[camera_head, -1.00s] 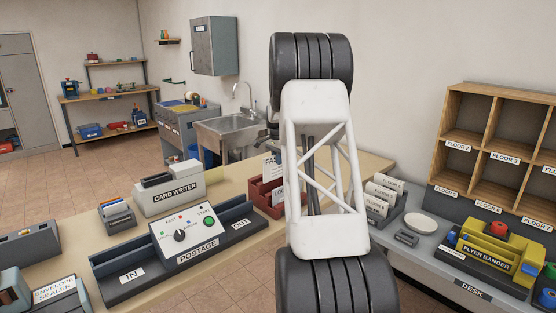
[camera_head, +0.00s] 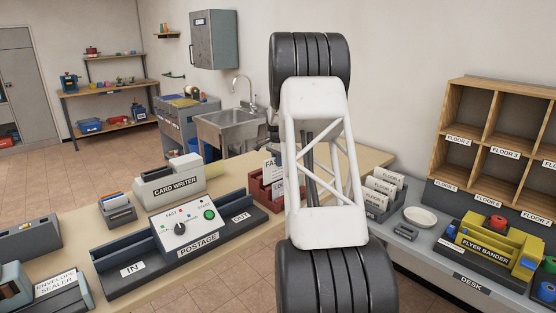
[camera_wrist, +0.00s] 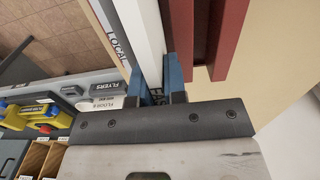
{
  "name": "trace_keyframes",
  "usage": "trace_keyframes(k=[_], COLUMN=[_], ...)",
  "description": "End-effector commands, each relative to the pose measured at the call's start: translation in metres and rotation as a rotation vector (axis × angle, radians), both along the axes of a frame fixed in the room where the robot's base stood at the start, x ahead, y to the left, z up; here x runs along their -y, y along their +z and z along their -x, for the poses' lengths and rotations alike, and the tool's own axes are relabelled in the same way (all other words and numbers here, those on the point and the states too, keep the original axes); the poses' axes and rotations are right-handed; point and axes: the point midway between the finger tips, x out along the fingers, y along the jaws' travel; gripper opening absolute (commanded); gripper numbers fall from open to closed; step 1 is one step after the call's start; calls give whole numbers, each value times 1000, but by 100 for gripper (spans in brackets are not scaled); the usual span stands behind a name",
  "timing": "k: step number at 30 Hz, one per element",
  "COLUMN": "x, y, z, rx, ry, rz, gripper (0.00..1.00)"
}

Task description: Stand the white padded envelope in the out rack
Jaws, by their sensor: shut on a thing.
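In the wrist view my gripper (camera_wrist: 162,88) has two blue fingers shut on a white, flat, upright-looking thing, seen edge-on, which I take as the white padded envelope (camera_wrist: 150,32). The envelope extends away from the fingers, between a strip labelled LOCAL on its left and the red rack (camera_wrist: 212,35) on its right. I cannot tell whether its lower edge touches anything. In the head view the red rack (camera_head: 262,190) stands on the beige counter, with FAST and LOCAL labels, partly hidden behind my arm. My gripper and the envelope are hidden there.
The postage machine (camera_head: 185,232) and card writer (camera_head: 170,186) stand left of the red rack. The grey desk at right holds a floor-labelled rack (camera_head: 383,195), a white dish (camera_head: 420,217) and the yellow flyer bander (camera_head: 495,243). Wooden pigeonholes (camera_head: 490,130) stand behind.

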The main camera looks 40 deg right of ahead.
Motion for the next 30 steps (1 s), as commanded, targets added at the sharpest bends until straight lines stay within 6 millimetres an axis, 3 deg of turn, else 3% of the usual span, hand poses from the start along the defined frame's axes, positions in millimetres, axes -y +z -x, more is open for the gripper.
trace_keyframes(k=[17, 30], x=[0, 0], y=[-4, -24], z=[0, 0], rx=[0, -1], ry=[0, 0], rz=[0, -1], gripper=[0, 0])
